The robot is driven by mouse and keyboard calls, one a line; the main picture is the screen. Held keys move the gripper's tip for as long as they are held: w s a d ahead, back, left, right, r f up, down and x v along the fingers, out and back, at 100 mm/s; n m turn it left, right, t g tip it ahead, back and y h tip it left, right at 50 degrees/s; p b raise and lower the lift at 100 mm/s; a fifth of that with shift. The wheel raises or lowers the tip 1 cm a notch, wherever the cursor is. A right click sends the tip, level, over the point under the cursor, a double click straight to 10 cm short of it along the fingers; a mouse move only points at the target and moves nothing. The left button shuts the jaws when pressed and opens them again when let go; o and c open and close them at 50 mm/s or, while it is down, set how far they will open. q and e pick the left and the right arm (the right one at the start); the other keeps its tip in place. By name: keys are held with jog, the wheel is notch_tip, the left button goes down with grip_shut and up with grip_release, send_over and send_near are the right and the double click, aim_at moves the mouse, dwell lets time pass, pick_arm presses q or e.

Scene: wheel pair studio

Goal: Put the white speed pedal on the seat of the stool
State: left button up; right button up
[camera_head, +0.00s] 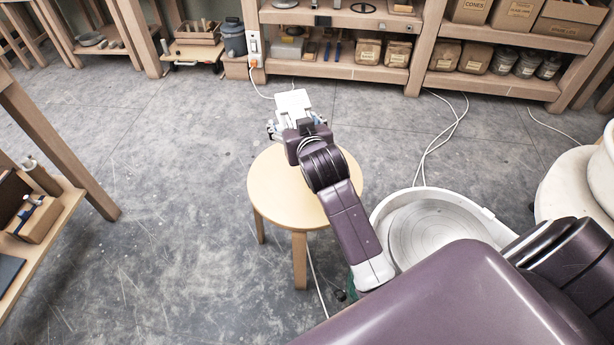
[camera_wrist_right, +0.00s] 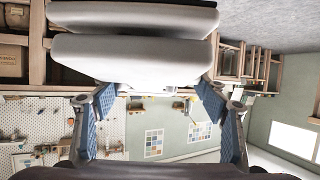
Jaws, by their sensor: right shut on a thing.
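The white speed pedal (camera_head: 293,102) is held by my right gripper (camera_head: 291,124) at the end of my outstretched right arm. In the right wrist view the pedal (camera_wrist_right: 130,58) shows as two pale, rounded slabs at the tips of the blue-padded fingers (camera_wrist_right: 160,95). The stool (camera_head: 268,190) has a round, light wooden seat. In the head view my gripper and forearm pass over the seat, and the pedal appears beyond its far edge. They hide part of the seat. My left gripper is not in view.
A potter's wheel (camera_head: 430,227) with a white basin stands right of the stool. White cords (camera_head: 440,140) lie on the floor. Shelves (camera_head: 345,72) line the back, and a wooden shelf unit (camera_head: 60,215) stands at left. The floor left of the stool is clear.

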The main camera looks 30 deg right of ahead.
pick_arm(q)
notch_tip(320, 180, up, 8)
jog(key=b, duration=0.2)
pick_arm(e)
notch_tip(320, 180, down, 15)
jog(key=b, duration=0.3)
jog(key=shift+w+a+f, duration=0.1)
jog(key=shift+f, duration=0.05)
notch_tip(320, 180, down, 4)
jog(key=shift+r+b, duration=0.2)
jog(key=shift+b, duration=0.5)
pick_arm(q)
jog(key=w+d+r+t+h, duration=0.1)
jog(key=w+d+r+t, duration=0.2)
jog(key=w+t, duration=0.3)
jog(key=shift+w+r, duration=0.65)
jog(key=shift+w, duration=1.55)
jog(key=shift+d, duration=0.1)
pick_arm(e)
jog(key=shift+f, duration=0.1)
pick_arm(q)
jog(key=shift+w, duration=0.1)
pick_arm(e)
jog(key=o, duration=2)
jog(key=shift+f, duration=0.15)
jog(key=shift+o, duration=0.2)
